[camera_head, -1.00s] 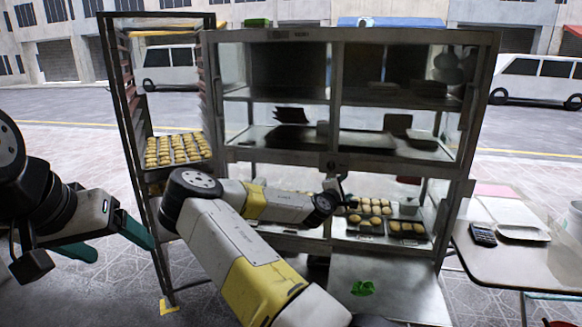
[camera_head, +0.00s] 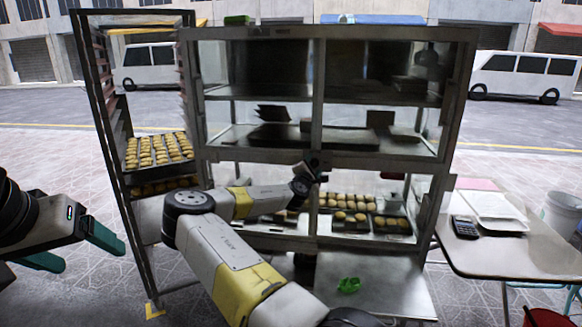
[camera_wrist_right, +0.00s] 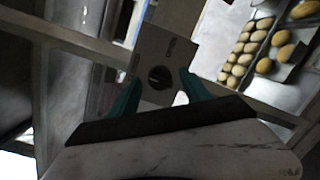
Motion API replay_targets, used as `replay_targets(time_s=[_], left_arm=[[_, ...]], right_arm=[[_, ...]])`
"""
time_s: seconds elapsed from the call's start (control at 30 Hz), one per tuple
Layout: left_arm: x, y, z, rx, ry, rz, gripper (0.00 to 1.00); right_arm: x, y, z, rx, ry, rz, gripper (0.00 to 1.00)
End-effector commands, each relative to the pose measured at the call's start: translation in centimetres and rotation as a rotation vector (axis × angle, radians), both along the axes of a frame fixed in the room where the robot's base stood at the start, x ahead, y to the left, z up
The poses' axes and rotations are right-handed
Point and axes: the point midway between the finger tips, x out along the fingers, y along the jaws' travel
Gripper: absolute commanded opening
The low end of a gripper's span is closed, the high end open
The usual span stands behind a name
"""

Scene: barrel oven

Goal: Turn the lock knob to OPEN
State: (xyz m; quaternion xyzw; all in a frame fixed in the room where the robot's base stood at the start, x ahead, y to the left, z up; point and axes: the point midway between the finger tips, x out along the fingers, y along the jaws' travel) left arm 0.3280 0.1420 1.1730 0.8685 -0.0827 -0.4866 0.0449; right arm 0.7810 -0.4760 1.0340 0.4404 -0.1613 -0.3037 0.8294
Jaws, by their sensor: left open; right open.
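The lock knob (camera_wrist_right: 160,77) is a dark round knob on a grey plate with small lettering, seen in the right wrist view. I cannot read its setting. My right gripper (camera_wrist_right: 159,80) is open, its two green fingers on either side of the knob; I cannot tell whether they touch it. In the head view my right gripper (camera_head: 316,165) is at the cabinet's middle bar and covers the knob area. My left gripper (camera_head: 92,255) is open and empty at the lower left, away from the cabinet (camera_head: 250,152).
Trays of buns (camera_head: 347,203) lie behind the glass in the lower right of the cabinet. A tall rack with a bun tray (camera_head: 160,150) stands at left. A table with a calculator (camera_head: 465,227) is at right.

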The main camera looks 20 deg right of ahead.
Motion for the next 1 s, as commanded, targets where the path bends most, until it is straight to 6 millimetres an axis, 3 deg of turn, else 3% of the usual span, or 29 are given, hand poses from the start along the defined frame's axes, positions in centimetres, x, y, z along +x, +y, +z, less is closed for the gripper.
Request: replay_targets(time_s=[0.17, 0.4, 0.47, 1.0], left_arm=[[0.00, 0.00, 0.00, 0.000, 0.000, 0.000, 0.77], [0.00, 0.00, 0.00, 0.000, 0.000, 0.000, 0.77], [0.00, 0.00, 0.00, 0.000, 0.000, 0.000, 0.77], [0.00, 0.00, 0.00, 0.000, 0.000, 0.000, 0.77]], right_arm=[[0.00, 0.02, 0.01, 0.000, 0.000, 0.000, 0.55], [0.00, 0.04, 0.01, 0.000, 0.000, 0.000, 0.08], [0.01, 0.06, 0.02, 0.000, -0.001, 0.001, 0.00], [0.01, 0.03, 0.24, 0.145, -0.093, 0.002, 0.00]])
